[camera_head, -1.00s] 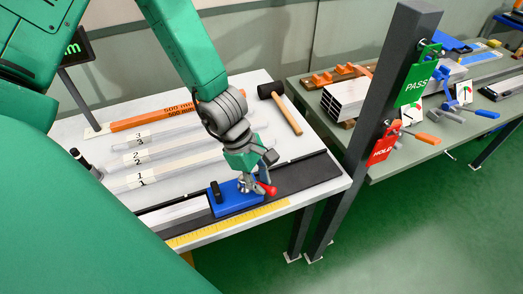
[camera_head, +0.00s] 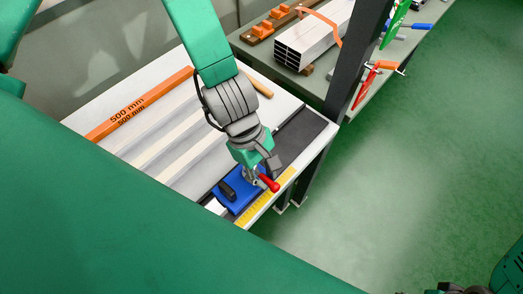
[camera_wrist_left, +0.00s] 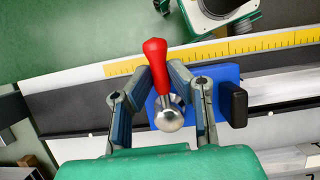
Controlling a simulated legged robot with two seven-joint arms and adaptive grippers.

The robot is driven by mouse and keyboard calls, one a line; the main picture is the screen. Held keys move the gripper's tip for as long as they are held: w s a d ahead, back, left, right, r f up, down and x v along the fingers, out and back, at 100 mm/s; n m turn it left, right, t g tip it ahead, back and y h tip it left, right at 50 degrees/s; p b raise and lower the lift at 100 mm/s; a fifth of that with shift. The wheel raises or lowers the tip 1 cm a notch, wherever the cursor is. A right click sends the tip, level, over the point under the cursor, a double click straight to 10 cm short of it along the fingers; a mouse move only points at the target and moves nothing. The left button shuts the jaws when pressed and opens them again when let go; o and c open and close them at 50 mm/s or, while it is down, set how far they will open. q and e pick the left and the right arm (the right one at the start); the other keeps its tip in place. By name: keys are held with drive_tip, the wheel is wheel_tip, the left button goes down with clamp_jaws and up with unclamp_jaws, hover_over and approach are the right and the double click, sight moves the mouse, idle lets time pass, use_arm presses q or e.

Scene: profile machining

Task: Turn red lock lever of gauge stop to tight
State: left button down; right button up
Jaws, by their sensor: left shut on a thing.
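In the left wrist view the red lever (camera_wrist_left: 155,58) points up the picture from a round metal pivot (camera_wrist_left: 169,118). My left gripper (camera_head: 264,177) is over the stop. In its wrist view the two fingers (camera_wrist_left: 157,72) close on the lever from both sides. The fingers hide part of the blue stop (camera_wrist_left: 224,73).
A yellow scale (camera_head: 284,181) runs along the table's front edge. Pale profiles and an orange 500 mm bar (camera_head: 140,105) lie behind. A dark post (camera_head: 357,62) stands right of the table, before a second bench with metal tubes (camera_head: 312,42). Green floor lies in front.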

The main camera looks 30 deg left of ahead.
use_arm(q)
drive_tip(key=shift+s+f, duration=0.15)
drive_tip(key=shift+s, duration=0.3)
drive_tip(key=c, duration=1.6)
unclamp_jaws()
drive_tip(key=shift+c, duration=0.2)
drive_tip(key=shift+o, duration=0.5)
drive_tip(key=shift+d, duration=0.2)
drive_tip(key=shift+w, duration=0.1)
drive_tip(key=shift+w+a+r, duration=0.2)
drive_tip(key=shift+r, duration=0.4)
drive_tip(key=s+v, duration=0.1)
drive_tip(key=v, duration=0.9)
drive_tip(key=shift+w+r, duration=0.35)
drive_tip(key=shift+w, duration=0.15)
